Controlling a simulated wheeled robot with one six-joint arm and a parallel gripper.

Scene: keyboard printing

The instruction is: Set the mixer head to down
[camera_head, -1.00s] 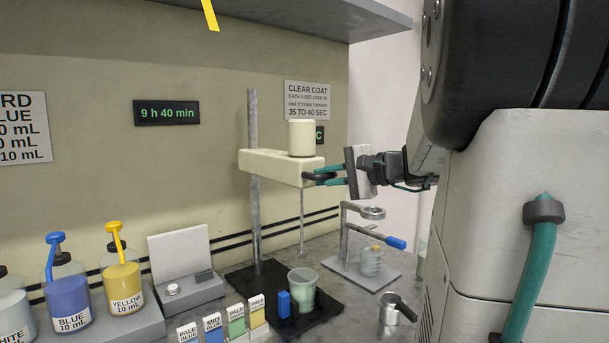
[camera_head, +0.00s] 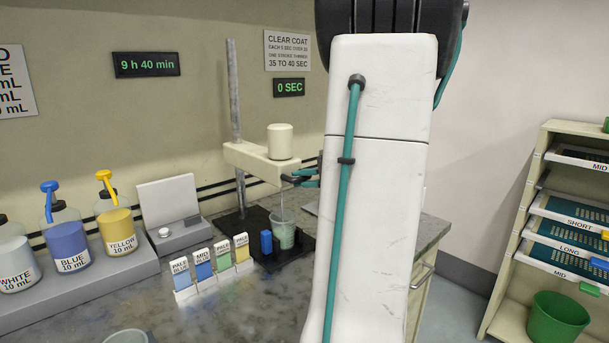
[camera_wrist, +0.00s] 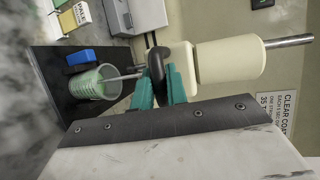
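The cream mixer head (camera_head: 250,158) sits on a grey vertical post (camera_head: 236,100), low over a clear cup of pale green liquid (camera_head: 283,232). Its thin stirring rod reaches down into the cup; the rod (camera_wrist: 124,77) also shows entering the cup (camera_wrist: 97,84) in the wrist view. My gripper (camera_head: 302,178) is at the front end of the head. In the wrist view, the teal fingers of my gripper (camera_wrist: 160,82) stand on either side of the head's dark curved handle (camera_wrist: 157,58) and appear closed on it. My arm hides part of the head camera's view.
A blue block (camera_head: 266,242) stands beside the cup on the dark base (camera_head: 237,222). Colour cards (camera_head: 212,270) and pump bottles (camera_head: 68,245) stand to the left. A shelf rack (camera_head: 560,185) and green bin (camera_head: 555,318) are at the right.

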